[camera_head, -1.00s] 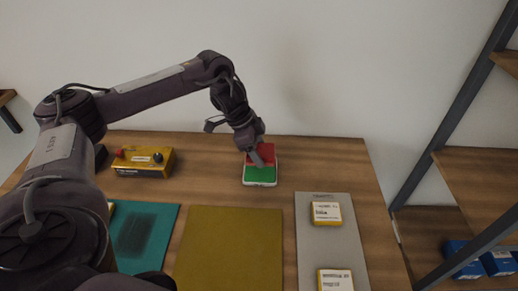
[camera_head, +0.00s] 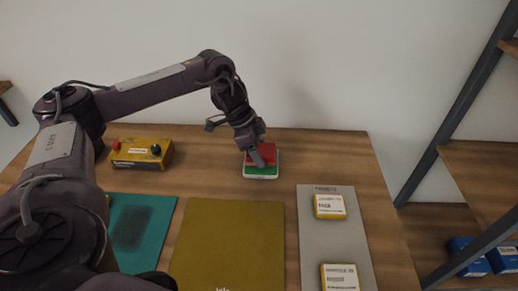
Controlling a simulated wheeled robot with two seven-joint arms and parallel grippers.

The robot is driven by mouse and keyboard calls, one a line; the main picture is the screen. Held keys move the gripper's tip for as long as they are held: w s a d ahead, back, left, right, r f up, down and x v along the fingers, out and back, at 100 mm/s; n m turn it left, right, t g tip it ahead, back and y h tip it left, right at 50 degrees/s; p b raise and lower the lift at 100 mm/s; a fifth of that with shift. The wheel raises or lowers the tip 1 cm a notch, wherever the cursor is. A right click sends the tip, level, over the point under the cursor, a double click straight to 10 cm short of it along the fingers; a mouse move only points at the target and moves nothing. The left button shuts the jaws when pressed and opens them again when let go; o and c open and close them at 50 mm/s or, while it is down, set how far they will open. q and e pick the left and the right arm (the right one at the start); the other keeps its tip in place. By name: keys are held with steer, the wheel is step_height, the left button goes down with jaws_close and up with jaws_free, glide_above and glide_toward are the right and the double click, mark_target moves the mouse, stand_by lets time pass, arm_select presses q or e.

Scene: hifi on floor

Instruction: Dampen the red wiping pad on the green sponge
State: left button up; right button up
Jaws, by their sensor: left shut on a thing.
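The green sponge (camera_head: 262,172) sits in a white tray (camera_head: 261,177) toward the back of the wooden table. The red wiping pad (camera_head: 268,151) is over the sponge's back part and looks to be touching it, though the arm hides some of the contact. My left gripper (camera_head: 258,160) points down and is shut on the red pad. My right gripper is not in view.
A yellow box (camera_head: 142,153) with red and black knobs stands at the back left. A teal mat (camera_head: 157,228), an olive mat (camera_head: 230,245) and a grey strip (camera_head: 312,247) with two yellow boxes (camera_head: 329,206) lie in front. A shelf (camera_head: 482,180) stands at right.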

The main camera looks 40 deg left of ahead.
mark_target(259, 150)
arm_select(q)
steer(key=shift+f, duration=0.35)
stand_by(0.3)
steer(key=shift+f, duration=0.15)
steer(key=shift+s+f, duration=0.15)
steer(key=shift+f, duration=0.05)
stand_by(1.7)
step_height(259, 150, up, 3)
steer(key=p, duration=0.3)
step_height(259, 150, up, 4)
steer(key=p, duration=0.4)
steer(key=shift+r, duration=0.2)
stand_by(0.5)
